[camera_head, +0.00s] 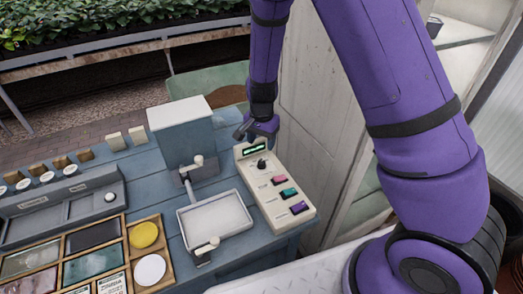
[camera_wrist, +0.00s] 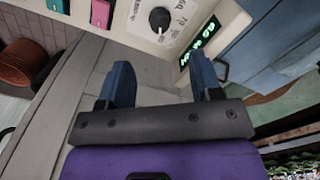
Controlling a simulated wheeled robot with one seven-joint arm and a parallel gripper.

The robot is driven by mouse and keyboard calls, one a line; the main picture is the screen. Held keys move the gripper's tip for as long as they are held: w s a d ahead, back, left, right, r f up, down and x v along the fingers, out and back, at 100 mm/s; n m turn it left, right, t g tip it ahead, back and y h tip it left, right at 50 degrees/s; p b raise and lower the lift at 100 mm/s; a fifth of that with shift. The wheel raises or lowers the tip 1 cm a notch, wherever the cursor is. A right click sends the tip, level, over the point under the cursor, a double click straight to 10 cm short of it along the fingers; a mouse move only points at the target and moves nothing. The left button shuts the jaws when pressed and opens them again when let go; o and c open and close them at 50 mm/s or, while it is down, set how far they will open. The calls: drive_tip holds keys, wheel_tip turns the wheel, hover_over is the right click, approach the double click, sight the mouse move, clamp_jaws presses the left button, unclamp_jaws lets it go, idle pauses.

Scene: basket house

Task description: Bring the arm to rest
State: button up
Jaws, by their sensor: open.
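My purple arm (camera_head: 395,95) reaches in from the right and hangs down from the top of the head view. My gripper (camera_head: 258,132) is at its lower end, just above the far end of a cream control box (camera_head: 275,186). In the wrist view the two dark blue fingers (camera_wrist: 161,82) stand apart with nothing between them. The box's black knob (camera_wrist: 159,19) and lit green display (camera_wrist: 199,40) lie beyond the fingertips. I cannot tell for sure whether a finger touches the box.
A blue-grey bench (camera_head: 150,185) carries a weighing-type device with a metal tray (camera_head: 215,219), a wooden compartment box (camera_head: 127,247) and several small wooden blocks. A pale wall panel (camera_head: 313,110) stands close right of my gripper. Plants (camera_head: 80,22) grow behind.

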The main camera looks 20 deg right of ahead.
drive_tip(key=shift+r, duration=0.75)
drive_tip(key=s+d+r+n+t+y, duration=0.1)
drive_tip(key=s+d+r, duration=0.15)
drive_tip(key=r, duration=0.45)
drive_tip(key=s+d+r+n, duration=0.1)
drive_tip(key=s+r+n, duration=0.15)
drive_tip(key=r, duration=0.55)
drive_tip(key=s+d+r+n+t+y, duration=0.1)
drive_tip(key=s+d+r, duration=0.1)
drive_tip(key=s+r, duration=0.35)
drive_tip(key=s+d+r+n+t+h, duration=0.1)
drive_tip(key=s+d+r+n, duration=0.1)
drive_tip(key=s+r, duration=0.4)
drive_tip(key=s+d+r+n+t+h, duration=0.1)
drive_tip(key=s+r, duration=0.5)
drive_tip(key=s, duration=0.6)
drive_tip(key=d+n+t, duration=0.1)
drive_tip(key=d, duration=0.1)
drive_tip(key=shift+d+r, duration=0.3)
drive_tip(key=shift+r, duration=0.1)
